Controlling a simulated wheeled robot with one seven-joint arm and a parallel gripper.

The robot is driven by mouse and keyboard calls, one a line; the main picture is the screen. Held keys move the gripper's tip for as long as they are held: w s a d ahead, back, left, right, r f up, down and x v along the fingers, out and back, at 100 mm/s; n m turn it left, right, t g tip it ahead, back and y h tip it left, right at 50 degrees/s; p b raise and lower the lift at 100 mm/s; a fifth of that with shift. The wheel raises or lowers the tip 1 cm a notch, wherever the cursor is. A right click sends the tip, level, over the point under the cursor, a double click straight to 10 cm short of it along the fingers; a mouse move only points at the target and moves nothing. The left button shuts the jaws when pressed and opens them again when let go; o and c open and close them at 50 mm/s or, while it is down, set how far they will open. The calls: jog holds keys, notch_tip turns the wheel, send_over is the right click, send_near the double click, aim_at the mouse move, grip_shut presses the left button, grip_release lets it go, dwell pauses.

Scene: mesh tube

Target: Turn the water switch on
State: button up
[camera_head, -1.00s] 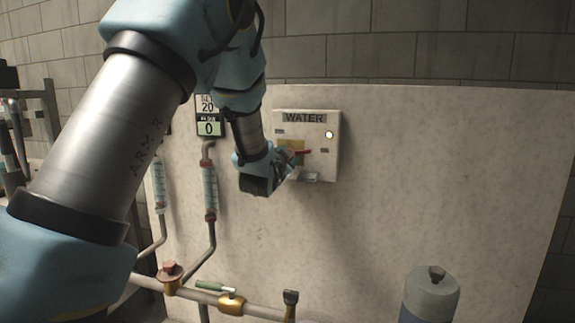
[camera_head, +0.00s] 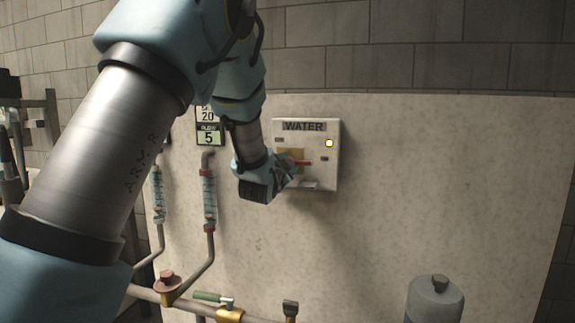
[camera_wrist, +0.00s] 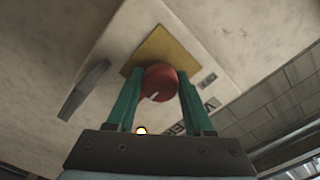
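The white WATER box (camera_head: 325,170) is fixed to the pale wall panel, with a lit yellowish lamp (camera_head: 329,143) at its upper right. Its switch is a round red knob (camera_wrist: 160,80) with a white mark, on a yellow plate (camera_wrist: 158,48). In the wrist view, the green fingers of my gripper (camera_wrist: 160,88) stand on either side of the knob and appear to touch it. In the head view, my gripper (camera_head: 288,172) is at the box front, hiding most of the knob. A red part (camera_head: 303,162) shows beside it.
A display (camera_head: 209,134) reading 5 hangs left of the box, above flow tubes (camera_head: 209,195). Pipes with a green-handled valve (camera_head: 212,297) run below. A grey cylinder (camera_head: 434,298) stands at lower right. The panel right of the box is bare.

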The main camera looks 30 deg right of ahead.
jog(key=o, duration=0.4)
jog(key=shift+s, duration=0.1)
jog(key=b+v, duration=0.2)
jog(key=v, duration=0.8)
jog(key=shift+s+a, duration=0.2)
jog(key=shift+a, duration=0.05)
